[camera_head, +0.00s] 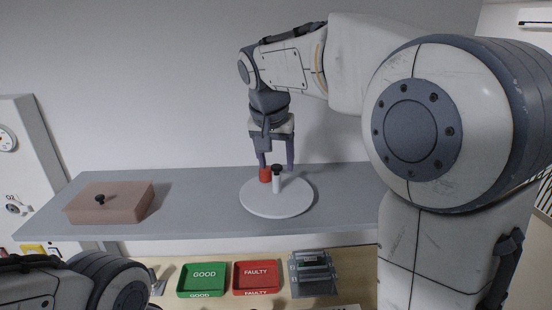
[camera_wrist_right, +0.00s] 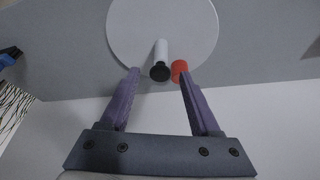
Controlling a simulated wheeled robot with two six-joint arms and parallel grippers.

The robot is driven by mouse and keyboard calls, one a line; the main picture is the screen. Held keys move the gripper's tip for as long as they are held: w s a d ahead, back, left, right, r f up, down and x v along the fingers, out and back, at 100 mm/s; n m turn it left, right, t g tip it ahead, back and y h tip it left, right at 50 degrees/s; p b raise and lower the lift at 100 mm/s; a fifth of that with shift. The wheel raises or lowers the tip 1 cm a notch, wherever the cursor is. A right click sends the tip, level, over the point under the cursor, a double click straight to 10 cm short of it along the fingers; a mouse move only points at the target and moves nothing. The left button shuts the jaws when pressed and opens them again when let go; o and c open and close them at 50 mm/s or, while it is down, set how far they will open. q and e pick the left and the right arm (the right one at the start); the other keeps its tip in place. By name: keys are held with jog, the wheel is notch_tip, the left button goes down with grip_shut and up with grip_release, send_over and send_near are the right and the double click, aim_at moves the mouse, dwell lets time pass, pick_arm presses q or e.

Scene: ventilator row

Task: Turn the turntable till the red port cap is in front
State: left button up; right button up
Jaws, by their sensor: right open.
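The white round turntable (camera_head: 290,206) lies on the grey shelf; it also shows in the wrist view (camera_wrist_right: 135,30). The red port cap (camera_head: 265,175) is at its far side, slightly left, and shows in the wrist view (camera_wrist_right: 179,70). A white post (camera_head: 277,184) with a black knob (camera_head: 277,168) stands upright on the turntable, just right of the cap. My right gripper (camera_wrist_right: 158,73) is open above the turntable's far side, fingers pointing down. In the wrist view the knob appears between its fingertips and the cap by the right one; contact cannot be told. My left gripper is out of view.
A brown box (camera_head: 122,205) with a black knob sits on the shelf's left. Below are a green GOOD tray (camera_head: 203,284), a red FAULTY tray (camera_head: 257,282) and a grey device (camera_head: 312,273). The wall is close behind. The shelf between box and turntable is clear.

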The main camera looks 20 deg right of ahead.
grip_shut()
jog(key=shift+r, duration=0.1)
dwell(1.2)
